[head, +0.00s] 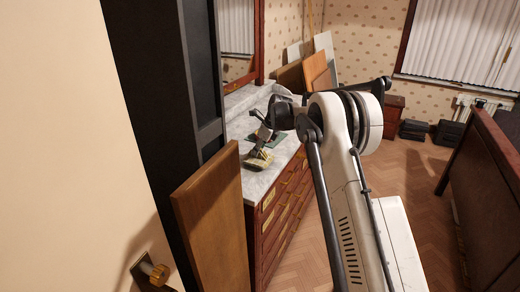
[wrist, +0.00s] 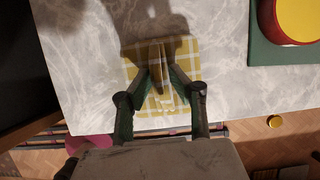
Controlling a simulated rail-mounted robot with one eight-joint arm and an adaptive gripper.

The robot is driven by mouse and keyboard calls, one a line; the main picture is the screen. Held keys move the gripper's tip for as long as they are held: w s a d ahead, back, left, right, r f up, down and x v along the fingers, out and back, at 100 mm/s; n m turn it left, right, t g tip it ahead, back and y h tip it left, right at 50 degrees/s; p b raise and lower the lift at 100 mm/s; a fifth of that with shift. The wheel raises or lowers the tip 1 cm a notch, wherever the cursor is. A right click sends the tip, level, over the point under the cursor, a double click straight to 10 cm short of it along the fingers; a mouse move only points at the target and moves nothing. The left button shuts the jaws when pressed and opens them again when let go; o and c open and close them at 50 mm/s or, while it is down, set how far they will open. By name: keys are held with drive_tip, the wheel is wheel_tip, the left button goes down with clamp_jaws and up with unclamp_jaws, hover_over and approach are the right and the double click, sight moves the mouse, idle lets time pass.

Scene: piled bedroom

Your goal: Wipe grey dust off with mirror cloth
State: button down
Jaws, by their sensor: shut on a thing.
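The yellow-and-white checked cloth (wrist: 187,57) lies at the marble top of the dresser (wrist: 95,85) in the wrist view, near its front edge. My gripper (wrist: 157,78) is shut on the cloth, with part of it bunched between the fingers. In the head view, my gripper (head: 263,150) is low over the dresser, and the cloth (head: 257,161) shows beneath it, partly hidden. A mirror (head: 238,27) stands above the back of the dresser. A dark shadow covers part of the marble in the wrist view; I cannot make out grey dust.
A green mat (wrist: 276,53) bears a round red-rimmed yellow thing (wrist: 299,18) to the right of the cloth. A wooden panel (head: 213,215) stands at the dresser's near end. Boards (head: 317,70) lean at the back wall.

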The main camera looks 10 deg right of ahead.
sight(253, 160)
drive_tip(key=s+a+b, duration=0.1)
drive_tip(key=s+a, duration=0.1)
drive_tip(key=s, duration=0.1)
drive_tip(key=s+a, duration=0.3)
drive_tip(key=s+a+b, duration=0.1)
drive_tip(key=s+a, duration=0.1)
drive_tip(key=s, duration=0.1)
drive_tip(key=shift+s+a+r+b, duration=0.15)
drive_tip(key=shift+s+a+b, duration=0.15)
drive_tip(key=shift+s+a, duration=0.05)
drive_tip(key=shift+f, duration=0.25)
drive_tip(key=shift+f, duration=0.55)
drive_tip(key=shift+f, duration=0.25)
drive_tip(key=shift+w+d+r, duration=0.1)
drive_tip(key=shift+w+d, duration=0.85)
drive_tip(key=shift+w, duration=0.25)
drive_tip(key=shift+w+d+f, duration=0.1)
drive_tip(key=shift+w+d, duration=0.9)
drive_tip(key=shift+w, duration=0.2)
drive_tip(key=shift+w+d+r, duration=0.1)
drive_tip(key=shift+w+d, duration=0.85)
drive_tip(key=shift+w, duration=0.25)
